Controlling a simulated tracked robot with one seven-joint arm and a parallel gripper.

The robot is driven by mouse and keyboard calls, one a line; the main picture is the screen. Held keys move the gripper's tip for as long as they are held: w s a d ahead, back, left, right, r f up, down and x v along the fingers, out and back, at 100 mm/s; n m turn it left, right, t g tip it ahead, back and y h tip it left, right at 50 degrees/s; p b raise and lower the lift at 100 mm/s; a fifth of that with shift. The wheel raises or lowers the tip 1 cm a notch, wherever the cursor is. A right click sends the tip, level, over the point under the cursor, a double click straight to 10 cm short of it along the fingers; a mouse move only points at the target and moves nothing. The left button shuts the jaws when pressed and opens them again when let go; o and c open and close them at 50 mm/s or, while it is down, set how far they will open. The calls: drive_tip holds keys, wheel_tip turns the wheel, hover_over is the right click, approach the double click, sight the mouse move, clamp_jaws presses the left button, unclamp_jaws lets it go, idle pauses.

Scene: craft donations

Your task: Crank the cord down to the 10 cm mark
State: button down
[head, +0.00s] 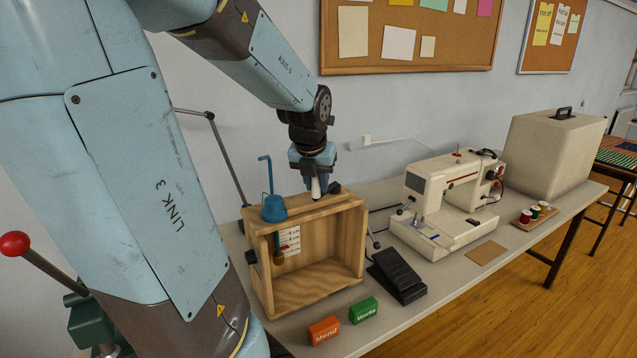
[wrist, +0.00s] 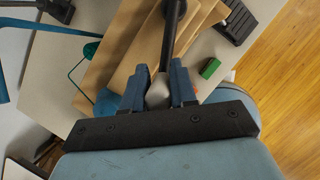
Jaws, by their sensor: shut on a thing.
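A wooden box (head: 316,283) with an open front stands on the table. A small white scale card (head: 293,240) is inside it at the left, its marks too small to read. A brownish weight (head: 279,257) hangs beside the card's lower left; the cord above it is barely visible. My gripper (head: 316,180) is above the box's top, shut on a pale upright handle (head: 315,190). In the wrist view, my gripper (wrist: 156,88) has the pale handle (wrist: 157,95) between its blue fingers, and a dark rod (wrist: 170,35) runs up the picture beyond it.
A blue piece with a bent rod (head: 273,208) stands on the box's top left. A black pedal (head: 399,278), a sewing machine (head: 445,200), and orange (head: 324,330) and green (head: 363,310) blocks are nearby. A red-knobbed lever (head: 15,244) is at far left.

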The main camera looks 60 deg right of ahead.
drive_tip(key=shift+w+d+m+g, duration=0.15)
drive_tip(key=shift+w+m+g, duration=0.15)
drive_tip(key=shift+w+m, duration=0.35)
drive_tip(key=shift+w+d+m+g, duration=0.15)
drive_tip(key=shift+w+m+g, duration=0.2)
drive_tip(key=shift+m, duration=0.5)
drive_tip(key=shift+w+d+m, duration=0.1)
drive_tip(key=shift+w+m, duration=0.15)
drive_tip(key=shift+m, duration=0.05)
drive_tip(key=shift+w+d+m+g, duration=0.3)
drive_tip(key=shift+w+m, duration=0.2)
drive_tip(key=shift+m, duration=0.2)
drive_tip(key=shift+w+d+m, duration=0.15)
drive_tip(key=shift+w+m, duration=0.1)
drive_tip(key=shift+m, duration=0.15)
drive_tip(key=c, duration=1)
unclamp_jaws()
drive_tip(key=shift+o, duration=0.2)
